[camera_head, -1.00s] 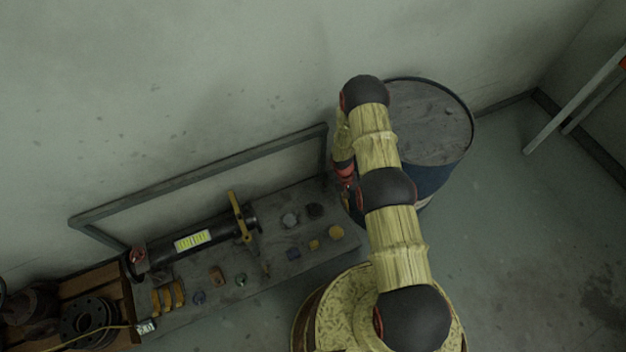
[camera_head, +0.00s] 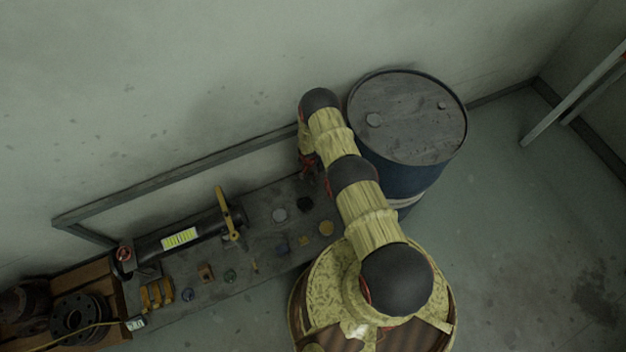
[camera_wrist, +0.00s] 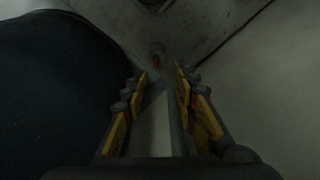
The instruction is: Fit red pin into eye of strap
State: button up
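A small red piece, likely the red pin (camera_wrist: 156,61), stands on the grey bench top in the wrist view, just beyond my fingertips and a little left of the middle. My gripper (camera_wrist: 164,80) is open, its two yellow-padded fingers apart with nothing between them. In the head view my arm hides most of the gripper, at the right end of the bench. I cannot make out the strap or its eye for certain. A yellow bar (camera_head: 228,214) crosses the black cylinder (camera_head: 190,236) in the head view.
The bench (camera_head: 265,232) holds several small pieces. A metal frame rail (camera_head: 170,186) runs behind it along the wall. A blue drum (camera_head: 409,116) stands right of my arm. A wooden crate (camera_head: 98,275) with black flanged parts stands at the left.

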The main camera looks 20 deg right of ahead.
aim_at(314, 180)
jog(key=f+b, duration=0.1)
jog(key=f, duration=0.1)
jog(key=d+f+b, duration=0.1)
jog(key=f+b, duration=0.1)
jog(key=f, duration=0.1)
jog(key=f+b, duration=0.2)
jog(key=shift+w+d+f, duration=0.2)
jog(key=shift+d, duration=0.05)
jog(key=shift+r, duration=0.1)
jog(key=shift+c, duration=1.4)
jog(key=c, duration=0.4)
grip_shut()
